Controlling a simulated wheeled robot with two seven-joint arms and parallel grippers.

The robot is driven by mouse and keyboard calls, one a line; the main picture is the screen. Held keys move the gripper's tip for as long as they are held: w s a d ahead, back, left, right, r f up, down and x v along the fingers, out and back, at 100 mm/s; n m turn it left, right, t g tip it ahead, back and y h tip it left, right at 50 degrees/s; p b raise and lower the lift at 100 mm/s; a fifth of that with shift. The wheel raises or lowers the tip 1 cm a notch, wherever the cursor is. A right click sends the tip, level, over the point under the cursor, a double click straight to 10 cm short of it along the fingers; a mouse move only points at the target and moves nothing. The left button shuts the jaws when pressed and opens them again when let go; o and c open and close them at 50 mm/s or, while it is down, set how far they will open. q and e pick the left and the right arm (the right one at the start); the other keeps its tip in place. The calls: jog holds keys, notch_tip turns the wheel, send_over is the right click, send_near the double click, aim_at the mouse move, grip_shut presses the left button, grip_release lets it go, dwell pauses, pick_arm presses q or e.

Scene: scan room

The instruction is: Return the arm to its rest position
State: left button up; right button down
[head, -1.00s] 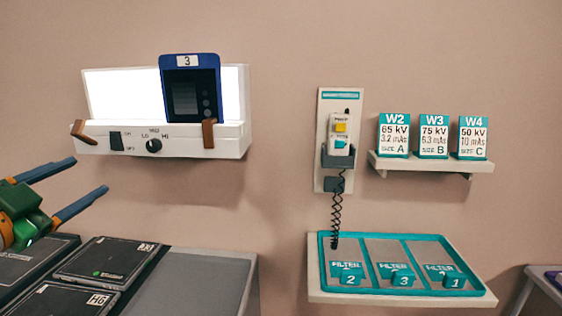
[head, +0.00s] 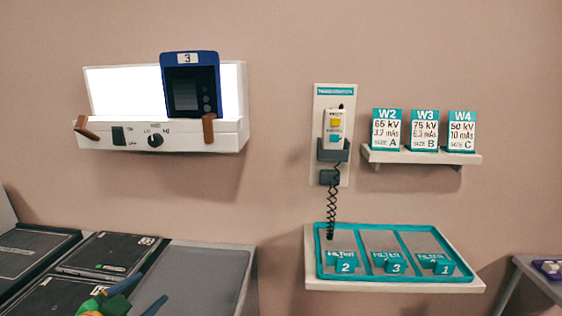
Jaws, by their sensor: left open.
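My left gripper (head: 140,292) shows at the bottom edge of the head view, low over the table with the black cassettes. Its green body and two blue fingers are partly cut off by the frame. The fingers are apart and nothing shows between them. My right gripper is out of view.
A lit viewer box (head: 160,136) on the wall holds a blue device (head: 190,90) marked 3. A grey table (head: 205,270) carries black cassettes (head: 108,254). A hand switch (head: 333,128), a card shelf (head: 420,157) and a teal filter tray (head: 345,274) are at right.

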pick_arm(q)
jog(key=s+d+f+g, duration=0.1)
jog(key=s+f, duration=0.1)
jog(key=f, duration=0.1)
jog(key=s+d+f+n+g, duration=0.1)
jog(key=d+f, duration=0.1)
jog(key=f, duration=0.2)
jog(key=s+d+f+g, duration=0.1)
jog(key=s+f, duration=0.1)
jog(key=f, duration=0.1)
jog(key=shift+s+d+f+n, duration=0.25)
jog(key=shift+s+f+n, duration=0.1)
jog(key=shift+f+n, duration=0.05)
jog(key=s+d+f+n+g, duration=0.1)
jog(key=s+d+f+g, duration=0.15)
jog(key=s, duration=0.35)
jog(key=s+d+f+n+g+y, duration=0.1)
jog(key=s+f+n+g, duration=0.1)
jog(key=s+f, duration=0.3)
jog(key=s+d+f+n+g, duration=0.1)
jog(key=s+d+f+g, duration=0.1)
jog(key=s, duration=0.5)
notch_tip(320, 180, down, 14)
jog(key=s+g+p, duration=0.1)
jog(key=g+p, duration=0.1)
jog(key=s+a+f+p, duration=0.2)
jog(key=s+f, duration=0.7)
jog(key=s, duration=0.4)
jog(key=shift+f+g, duration=0.25)
jog(key=shift+g, duration=0.2)
